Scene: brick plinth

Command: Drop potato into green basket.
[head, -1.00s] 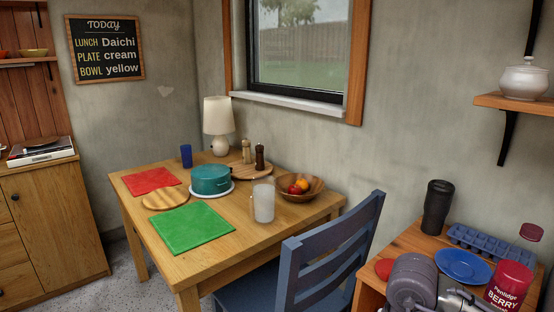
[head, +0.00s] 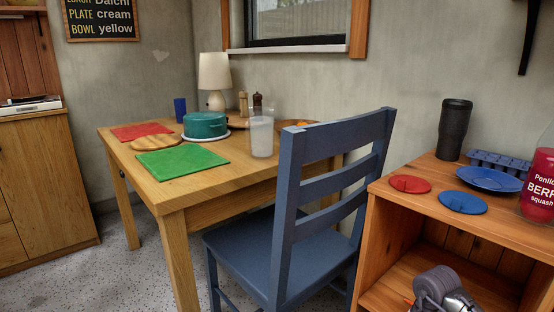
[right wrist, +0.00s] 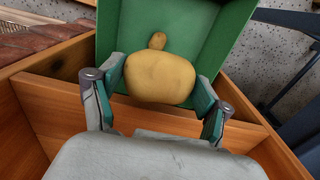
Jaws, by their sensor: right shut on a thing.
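A large yellow-brown potato (right wrist: 160,78) sits between the fingers of my right gripper (right wrist: 160,92) in the right wrist view. The gripper is shut on it. The green basket (right wrist: 230,45) lies behind the potato, with its inner walls showing. A small brown lump (right wrist: 158,41) shows against the basket's inside just beyond the potato; I cannot tell what it is. The gap between potato and basket floor is hard to judge. The head view shows neither potato nor basket, only part of my right arm at the bottom right. My left gripper is not in view.
The basket stands by wooden boards (right wrist: 50,115) of a shelf or crate. In the head view, a wooden shelf unit (head: 385,215) stands at right, with a blue chair (head: 335,185) beside it. A table (head: 190,195) stands behind the chair. Speckled floor is open at left.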

